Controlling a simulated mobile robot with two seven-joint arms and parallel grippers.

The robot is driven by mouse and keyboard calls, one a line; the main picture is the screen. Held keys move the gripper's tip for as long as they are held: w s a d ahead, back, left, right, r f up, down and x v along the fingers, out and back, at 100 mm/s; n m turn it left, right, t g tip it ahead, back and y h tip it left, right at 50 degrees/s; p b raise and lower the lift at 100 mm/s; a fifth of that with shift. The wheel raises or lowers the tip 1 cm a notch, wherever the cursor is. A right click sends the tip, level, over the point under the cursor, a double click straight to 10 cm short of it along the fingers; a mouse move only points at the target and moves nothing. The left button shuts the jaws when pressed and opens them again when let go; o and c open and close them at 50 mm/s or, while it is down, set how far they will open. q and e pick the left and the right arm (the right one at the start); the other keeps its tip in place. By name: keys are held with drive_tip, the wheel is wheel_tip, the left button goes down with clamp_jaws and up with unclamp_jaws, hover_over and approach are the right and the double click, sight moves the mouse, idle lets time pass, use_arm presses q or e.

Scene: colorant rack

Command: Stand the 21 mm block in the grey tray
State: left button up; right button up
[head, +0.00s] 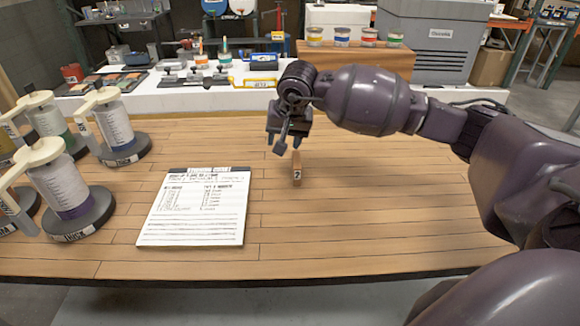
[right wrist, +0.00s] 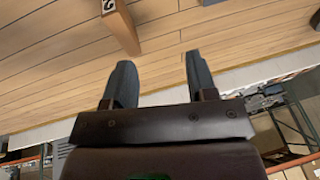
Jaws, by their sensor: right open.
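A small upright wooden block (head: 297,168) with a dark numeral on a white label stands on the wooden table, right of the paper sheet. It also shows in the right wrist view (right wrist: 121,28), at the top edge and partly cut off. My right gripper (head: 279,143) hangs just above and left of the block in the head view, apart from it. In the right wrist view its two fingers (right wrist: 159,64) are spread with nothing between them. I cannot make out a grey tray for certain. My left gripper is not in view.
Several colorant dispensers (head: 60,185) stand on the table's left side. A printed sheet (head: 198,206) lies at the middle. The table right of the block is clear.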

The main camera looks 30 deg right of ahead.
sight(296, 160)
drive_tip(key=shift+s+d+f+g+h, duration=0.2)
drive_tip(key=shift+s+d+g+h, duration=0.4)
drive_tip(key=shift+s+d+h, duration=0.35)
drive_tip(key=x, duration=0.5)
drive_tip(key=shift+d+f, duration=0.15)
drive_tip(key=shift+f, duration=0.1)
drive_tip(key=shift+n, duration=0.3)
drive_tip(key=shift+x, duration=2.65)
drive_tip(key=shift+d, duration=0.15)
drive_tip(key=shift+r, duration=0.1)
clamp_jaws()
drive_tip(key=shift+r, duration=0.1)
